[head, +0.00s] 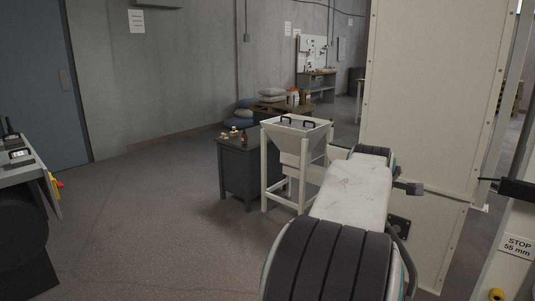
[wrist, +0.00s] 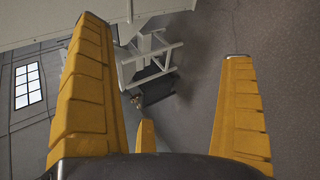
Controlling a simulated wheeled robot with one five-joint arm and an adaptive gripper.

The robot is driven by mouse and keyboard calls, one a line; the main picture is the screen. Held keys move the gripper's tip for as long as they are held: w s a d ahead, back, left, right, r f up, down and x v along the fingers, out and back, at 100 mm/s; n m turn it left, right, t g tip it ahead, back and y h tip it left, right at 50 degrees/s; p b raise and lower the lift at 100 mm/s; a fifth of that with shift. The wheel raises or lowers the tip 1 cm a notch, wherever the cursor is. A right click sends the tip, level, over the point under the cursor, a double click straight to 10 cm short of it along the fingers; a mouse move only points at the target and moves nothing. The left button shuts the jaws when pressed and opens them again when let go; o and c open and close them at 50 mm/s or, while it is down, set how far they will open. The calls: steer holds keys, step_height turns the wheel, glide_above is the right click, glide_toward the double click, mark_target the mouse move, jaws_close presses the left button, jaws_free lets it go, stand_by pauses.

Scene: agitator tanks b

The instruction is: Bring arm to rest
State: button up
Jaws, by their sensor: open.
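My gripper (wrist: 166,38) shows in the wrist view with its yellow fingers spread wide apart. Nothing is between them, and the fingers touch nothing that I can see. My arm stretches forward from the lower right of the head view, with a pale link between dark banded joints. The gripper itself cannot be made out in the head view.
A pale hopper on a legged frame (head: 297,139) stands beyond my arm, beside a dark cabinet (head: 242,176) with small items on top. A tall pale panel (head: 430,110) stands close on the right. A bench (head: 22,158) is at the left edge. Open floor (head: 135,220) lies between.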

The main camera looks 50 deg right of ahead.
steer(key=w+a+r+m+t+y+p, duration=0.1)
steer(key=w+a+y+p, duration=0.35)
steer(key=a, duration=0.85)
steer(key=w+a+r+m+t+y+p, duration=0.2)
steer(key=w+a+p, duration=0.3)
steer(key=w+a, duration=0.5)
steer(key=s+a+m+g+y+p, duration=0.1)
steer(key=s+a+p, duration=0.3)
steer(key=a, duration=0.8)
steer(key=s+a+m+g+y+p, duration=0.2)
steer(key=s+a+p, duration=0.3)
steer(key=s+a, duration=0.3)
steer(key=a+y, duration=0.1)
steer(key=a, duration=0.3)
steer(key=shift+f, duration=0.35)
steer(key=shift+w, duration=0.1)
